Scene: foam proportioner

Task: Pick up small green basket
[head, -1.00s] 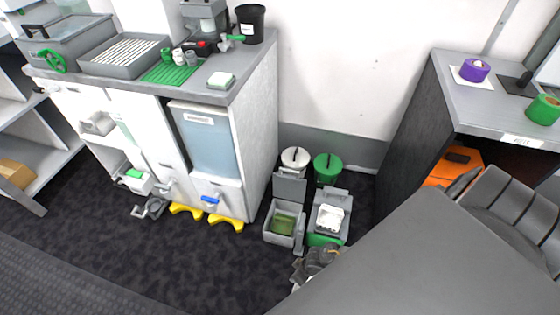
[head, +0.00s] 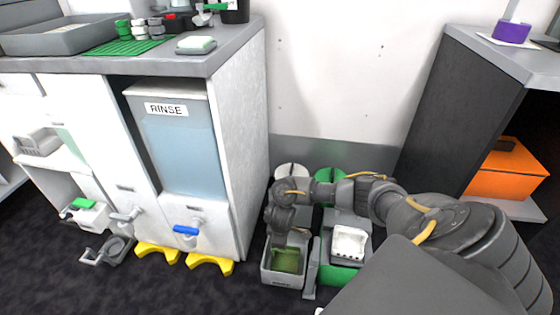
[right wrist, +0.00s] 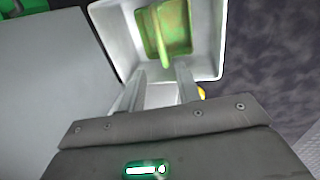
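The small green basket (head: 287,261) sits inside a grey open bin (head: 283,279) on the floor, right of the white cabinet. In the right wrist view the basket (right wrist: 153,40) shows with its thin upright handle (right wrist: 163,45) near the middle of the bin (right wrist: 212,60). My right gripper (right wrist: 161,85) is open, its two fingers apart over the bin's near side and pointing toward the handle. The handle lies ahead of the gap, with no grip on it visible. In the head view my right wrist hangs above the bin and hides its back part. My left gripper is out of view.
A green and grey bin with a white basket (head: 350,242) stands close on the right. White and green round lids (head: 330,178) are behind, partly covered by my arm. The cabinet with yellow feet (head: 210,264) is left; a dark desk with an orange box (head: 505,176) is right.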

